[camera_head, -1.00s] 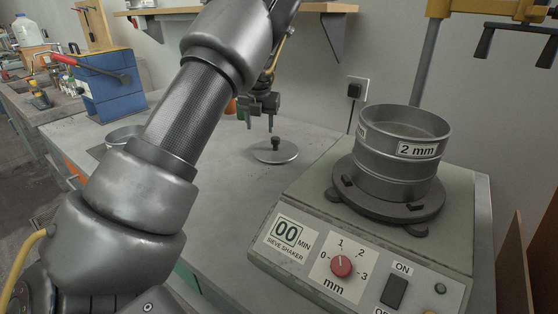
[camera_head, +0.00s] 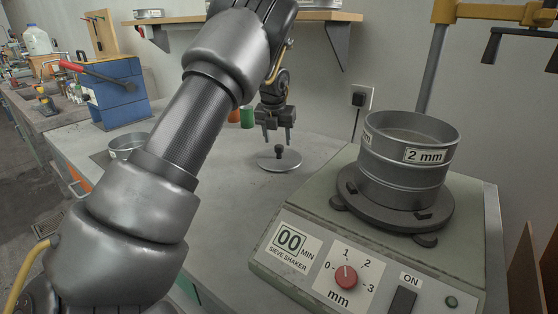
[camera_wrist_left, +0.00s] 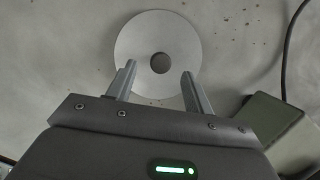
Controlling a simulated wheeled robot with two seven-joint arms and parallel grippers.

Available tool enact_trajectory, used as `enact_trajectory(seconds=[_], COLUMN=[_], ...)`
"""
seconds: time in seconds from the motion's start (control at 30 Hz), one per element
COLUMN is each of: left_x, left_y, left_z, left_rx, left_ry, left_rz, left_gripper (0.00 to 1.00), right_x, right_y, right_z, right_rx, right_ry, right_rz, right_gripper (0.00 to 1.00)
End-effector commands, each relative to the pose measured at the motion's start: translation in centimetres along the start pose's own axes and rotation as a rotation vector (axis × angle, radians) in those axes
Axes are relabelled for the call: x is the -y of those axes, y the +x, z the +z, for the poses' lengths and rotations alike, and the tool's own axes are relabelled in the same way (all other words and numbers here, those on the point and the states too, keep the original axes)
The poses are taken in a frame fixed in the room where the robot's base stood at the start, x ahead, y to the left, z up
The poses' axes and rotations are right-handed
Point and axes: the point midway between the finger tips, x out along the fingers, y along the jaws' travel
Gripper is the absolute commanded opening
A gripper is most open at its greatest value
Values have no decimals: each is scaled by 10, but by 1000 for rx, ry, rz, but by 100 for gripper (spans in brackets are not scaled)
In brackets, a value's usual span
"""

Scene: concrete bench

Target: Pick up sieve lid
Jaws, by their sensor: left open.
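The sieve lid (camera_head: 290,162) is a flat grey disc with a dark knob (camera_head: 279,149) in its middle. It lies on the concrete bench, left of the sieve shaker. My left gripper (camera_head: 278,140) is open, its fingers pointing down just above the lid at the knob. In the left wrist view the lid (camera_wrist_left: 135,38) shows from above, and the knob (camera_wrist_left: 160,62) lies between and a little beyond the fingertips of my left gripper (camera_wrist_left: 159,70). I cannot tell whether the fingers reach down to the knob's height. My right gripper is not in view.
The sieve shaker (camera_head: 345,239) stands to the right, with a sieve (camera_head: 410,170) marked 2 mm on it. A round pan (camera_head: 128,143) is behind my left arm. A green container (camera_head: 247,118) stands behind the gripper. A cable hangs from a wall socket (camera_head: 360,98).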

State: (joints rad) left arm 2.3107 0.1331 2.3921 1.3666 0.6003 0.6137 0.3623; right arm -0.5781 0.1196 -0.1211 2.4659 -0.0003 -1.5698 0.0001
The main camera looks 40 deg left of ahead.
Motion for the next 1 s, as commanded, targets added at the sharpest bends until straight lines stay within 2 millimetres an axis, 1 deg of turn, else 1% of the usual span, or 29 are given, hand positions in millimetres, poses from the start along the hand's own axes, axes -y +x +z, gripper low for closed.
enact_trajectory(seconds=[0.17, 0.23, 0.33, 0.43, 0.6, 0.67, 1.0], left_x=[0, 0, 0, 0, 0, 0, 0], left_y=[20, 32, 45, 50, 50, 50, 50], left_z=[0, 0, 0, 0, 1, 1, 0], left_rx=[-2, -3, -3, 0, 0, 0, -1], left_ry=[0, -1, 0, -1, 0, 0, 0], left_rz=[-1, -1, 0, 0, 0, 0, 0], left_gripper=[52, 52, 52, 52, 52, 45, 1], right_x=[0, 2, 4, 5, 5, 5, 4], right_y=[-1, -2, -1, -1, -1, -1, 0], right_z=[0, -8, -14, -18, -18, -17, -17], right_rx=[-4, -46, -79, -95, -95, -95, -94], right_ry=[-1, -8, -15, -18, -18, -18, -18], right_rz=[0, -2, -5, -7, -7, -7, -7], right_gripper=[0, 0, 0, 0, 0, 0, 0])
